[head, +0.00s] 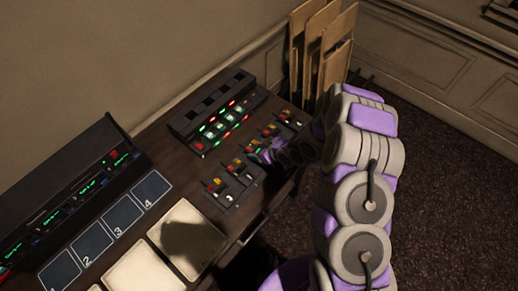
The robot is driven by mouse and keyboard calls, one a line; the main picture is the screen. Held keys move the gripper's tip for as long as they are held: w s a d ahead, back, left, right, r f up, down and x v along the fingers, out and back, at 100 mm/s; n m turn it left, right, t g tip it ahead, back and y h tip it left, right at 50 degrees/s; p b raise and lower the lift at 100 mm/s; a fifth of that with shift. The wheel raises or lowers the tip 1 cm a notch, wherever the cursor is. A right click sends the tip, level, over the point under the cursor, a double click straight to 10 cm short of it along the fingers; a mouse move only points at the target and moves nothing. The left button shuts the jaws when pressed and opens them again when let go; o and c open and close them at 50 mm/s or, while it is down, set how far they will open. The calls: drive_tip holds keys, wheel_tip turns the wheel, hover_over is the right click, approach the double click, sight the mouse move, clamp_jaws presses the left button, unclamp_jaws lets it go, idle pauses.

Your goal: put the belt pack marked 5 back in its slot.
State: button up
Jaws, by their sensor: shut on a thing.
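A dark rack (203,113) stands at the back of the desk, with dark openings along its top and red and green lights on its front. Several dark belt packs with coloured tops lie in a row before it; the nearest belt pack (218,191) is at the left end and the farthest belt pack (288,115) at the right end. My gripper (266,154) is low over the right part of this row, shut on what looks like a belt pack. My purple and grey fingers hide most of it. The numbers on the packs are too small to read surely.
A dark console (70,195) with lit strips stands at the left. Dark blue squares numbered 1 to 4 (122,214) and pale panels (188,238) lie before it. Folded wooden boards (322,50) lean against the wall beyond the desk (165,150). Carpet is at the right.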

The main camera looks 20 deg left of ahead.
drive_tip(key=o, duration=1.2)
drive_tip(key=shift+o, duration=0.2)
drive_tip(key=shift+r, duration=0.1)
drive_tip(key=shift+r+p, duration=2.45)
drive_tip(key=shift+r, duration=1)
